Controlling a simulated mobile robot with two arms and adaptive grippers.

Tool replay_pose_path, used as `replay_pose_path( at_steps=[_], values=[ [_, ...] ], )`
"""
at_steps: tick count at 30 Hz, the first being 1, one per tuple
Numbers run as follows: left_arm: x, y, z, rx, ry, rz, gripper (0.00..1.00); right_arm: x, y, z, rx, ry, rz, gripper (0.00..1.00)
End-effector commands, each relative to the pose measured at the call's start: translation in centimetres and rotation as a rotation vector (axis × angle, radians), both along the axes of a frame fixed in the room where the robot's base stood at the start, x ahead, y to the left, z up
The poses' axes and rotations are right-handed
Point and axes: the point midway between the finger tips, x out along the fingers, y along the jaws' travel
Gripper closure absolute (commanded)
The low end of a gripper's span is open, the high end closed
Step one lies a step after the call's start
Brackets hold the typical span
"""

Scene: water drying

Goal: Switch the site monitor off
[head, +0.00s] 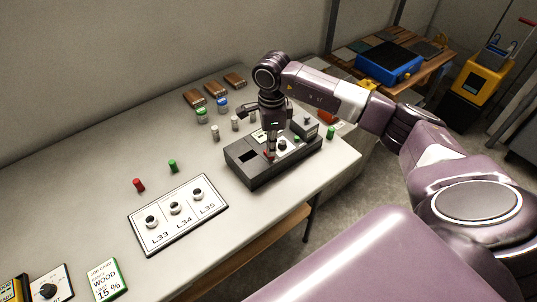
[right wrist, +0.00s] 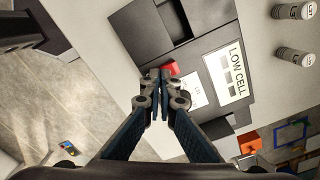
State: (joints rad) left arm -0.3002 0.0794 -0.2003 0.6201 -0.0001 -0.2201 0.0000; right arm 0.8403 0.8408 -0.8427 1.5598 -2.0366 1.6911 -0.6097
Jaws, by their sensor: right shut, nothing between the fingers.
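The site monitor appears to be the dark box (head: 252,178) with a sunken bay and a pale labelled face, near the right end of the table. In the right wrist view the box (right wrist: 147,38) shows a "LOW CELL" display (right wrist: 229,73) and a red part (right wrist: 172,67). My right gripper (head: 271,156) points down at the box's face, shut and empty. In the right wrist view its fingertips (right wrist: 160,76) are beside the red part and partly cover it; I cannot tell whether they touch it. My left gripper is not in view.
A white panel (head: 157,240) marked L33, L34, L35 lies on the table (head: 80,190), with red (head: 138,185) and green (head: 173,166) pegs behind it. Small jars and brown blocks (head: 216,89) stand behind the box.

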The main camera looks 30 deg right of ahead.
Motion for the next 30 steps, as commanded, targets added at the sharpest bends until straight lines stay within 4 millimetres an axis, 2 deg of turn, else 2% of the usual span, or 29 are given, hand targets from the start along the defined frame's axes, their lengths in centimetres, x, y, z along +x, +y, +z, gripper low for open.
replay_pose_path(
  at_steps=[5,11,30],
  values=[
    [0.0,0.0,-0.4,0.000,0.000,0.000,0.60,0.0,0.0,-0.5,0.000,-0.001,0.000,1.00],
    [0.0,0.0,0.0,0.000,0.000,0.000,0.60,0.0,0.0,0.0,0.000,-0.001,0.000,1.00],
    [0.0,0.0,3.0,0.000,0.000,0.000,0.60,0.0,0.0,5.1,0.000,-0.001,0.000,1.00]
  ],
)
